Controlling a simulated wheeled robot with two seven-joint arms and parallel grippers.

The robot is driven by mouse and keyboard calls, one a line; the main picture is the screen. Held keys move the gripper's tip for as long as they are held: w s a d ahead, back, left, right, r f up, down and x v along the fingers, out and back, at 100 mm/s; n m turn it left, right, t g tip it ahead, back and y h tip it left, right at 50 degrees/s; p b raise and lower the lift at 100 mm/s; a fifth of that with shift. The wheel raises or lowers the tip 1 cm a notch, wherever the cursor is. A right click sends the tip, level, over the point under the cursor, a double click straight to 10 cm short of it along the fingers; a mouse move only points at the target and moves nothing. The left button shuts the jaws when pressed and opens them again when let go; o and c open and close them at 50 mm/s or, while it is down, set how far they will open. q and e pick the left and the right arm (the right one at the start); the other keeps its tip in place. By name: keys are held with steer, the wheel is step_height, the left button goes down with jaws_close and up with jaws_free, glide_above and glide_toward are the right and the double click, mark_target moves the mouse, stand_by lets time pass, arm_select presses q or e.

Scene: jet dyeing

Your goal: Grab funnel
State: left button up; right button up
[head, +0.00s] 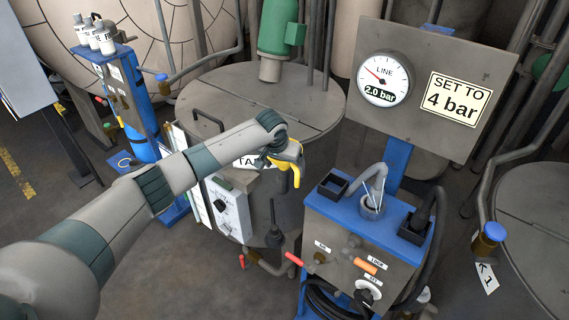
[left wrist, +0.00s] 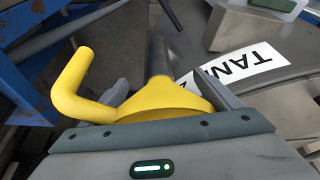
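A yellow funnel (left wrist: 165,98) with a curved yellow handle and a grey spout fills the space between the fingers of my left gripper (left wrist: 165,92) in the left wrist view. A finger lies on each side of the cone and the gripper appears shut on it. In the head view the left gripper (head: 286,158) is in front of the grey tank, above the blue cart, and the funnel's yellow handle (head: 296,174) hangs down from it. The rest of the funnel is largely hidden there. My right gripper is not in view.
The grey tank (head: 225,95) with a white label stands behind the gripper. The blue-topped cart (head: 345,212) stands to the right, below a gauge panel (head: 425,90). A blue stand (head: 135,100) with white bottles is at left. Open floor (head: 180,275) lies below the arm.

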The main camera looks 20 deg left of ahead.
arm_select(q)
steer(key=c, duration=0.5)
steer(key=shift+o, duration=0.2)
steer(key=shift+r, duration=0.1)
step_height(320, 180, up, 9)
steer(key=b, duration=0.3)
steer(key=shift+f, duration=0.2)
steer(key=shift+r, duration=0.65)
